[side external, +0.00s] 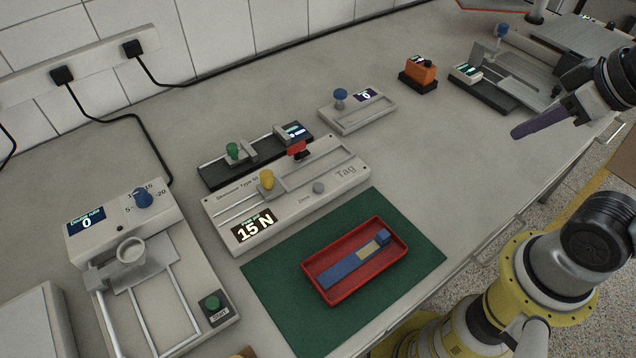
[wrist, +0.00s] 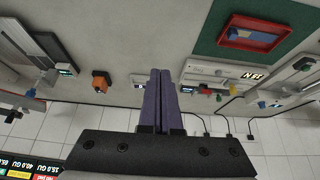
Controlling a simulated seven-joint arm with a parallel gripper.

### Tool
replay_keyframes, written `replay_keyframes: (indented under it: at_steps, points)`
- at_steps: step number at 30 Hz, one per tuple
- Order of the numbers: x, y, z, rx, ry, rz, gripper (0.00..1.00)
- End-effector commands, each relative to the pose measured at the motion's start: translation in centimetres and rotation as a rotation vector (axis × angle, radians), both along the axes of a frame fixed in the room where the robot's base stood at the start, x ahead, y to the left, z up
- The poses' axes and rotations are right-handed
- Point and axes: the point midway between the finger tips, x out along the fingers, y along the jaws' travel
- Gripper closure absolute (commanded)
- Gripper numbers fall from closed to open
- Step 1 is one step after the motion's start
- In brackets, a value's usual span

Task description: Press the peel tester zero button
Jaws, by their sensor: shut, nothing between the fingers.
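The peel tester (side external: 215,233) is a long pale grey device with a "15 N" display, a yellow knob (side external: 267,179) and a red clamp-like part on a rail. A small round grey button (side external: 318,187) sits on its front face, beside lettering that seems to read "Zero". The tester also shows in the wrist view (wrist: 212,76), upside down and right of the fingers; I cannot make out the button there. My gripper (side external: 514,134) is at the upper right, high and well apart from the tester. Its purple fingers (wrist: 160,72) are shut together and empty.
A red tray (side external: 314,290) with a blue strip lies on a green mat (side external: 270,285) before the tester. A black device (side external: 215,175) with a green knob stands behind. A coater (side external: 75,240) stands left, an orange box (side external: 420,72) at back. The bench right of the tester is clear.

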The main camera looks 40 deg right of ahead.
Motion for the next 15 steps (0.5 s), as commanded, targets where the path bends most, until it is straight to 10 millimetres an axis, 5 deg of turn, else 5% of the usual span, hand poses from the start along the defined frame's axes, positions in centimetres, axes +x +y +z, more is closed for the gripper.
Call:
replay_keyframes:
  at_steps: [8, 15]
  points:
    - [3.7, -3.9, 2.6, -0.334, -0.085, 0.189, 1.00]
    - [10.7, -4.4, 4.6, -0.741, -0.096, 0.574, 1.00]
